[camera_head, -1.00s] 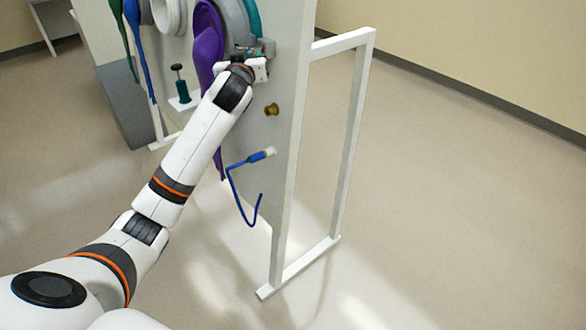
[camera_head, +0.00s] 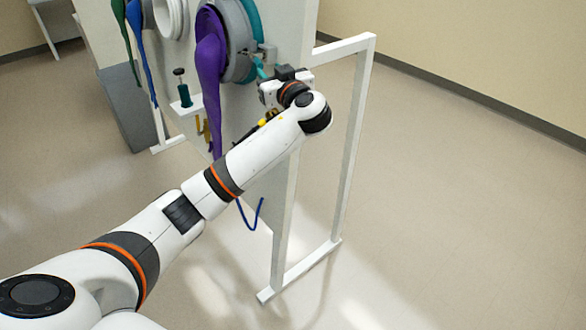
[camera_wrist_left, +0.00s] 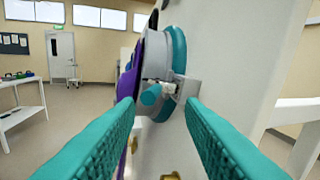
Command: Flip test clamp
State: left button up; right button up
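The test clamp (camera_head: 268,52) looks like a small grey bracket at the right rim of the grey and teal port ring (camera_head: 246,50) on the upright panel. In the left wrist view, the clamp (camera_wrist_left: 185,88) has a light link and a teal rounded end (camera_wrist_left: 151,95) reaching left over the ring. Nothing is held. My right gripper is out of view.
A purple glove (camera_head: 210,75) hangs from the port, left of my gripper. A blue hose (camera_head: 250,218) hangs below my forearm. A dark-green pump-like item (camera_head: 184,92) stands on a white shelf. A white frame (camera_head: 355,130) stands right; open floor lies beyond.

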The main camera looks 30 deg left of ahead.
pick_arm(q)
jog(key=b+v, duration=0.2)
jog(key=v, duration=0.4)
jog(key=w+f+m+h, duration=0.3)
jog(key=f+m+h, duration=0.2)
jog(key=f, duration=2)
jog(key=shift+w+d+f+m+g+h, duration=0.2)
jog(key=shift+d+f+m+g+h, duration=0.15)
jog(key=shift+m, duration=1.25)
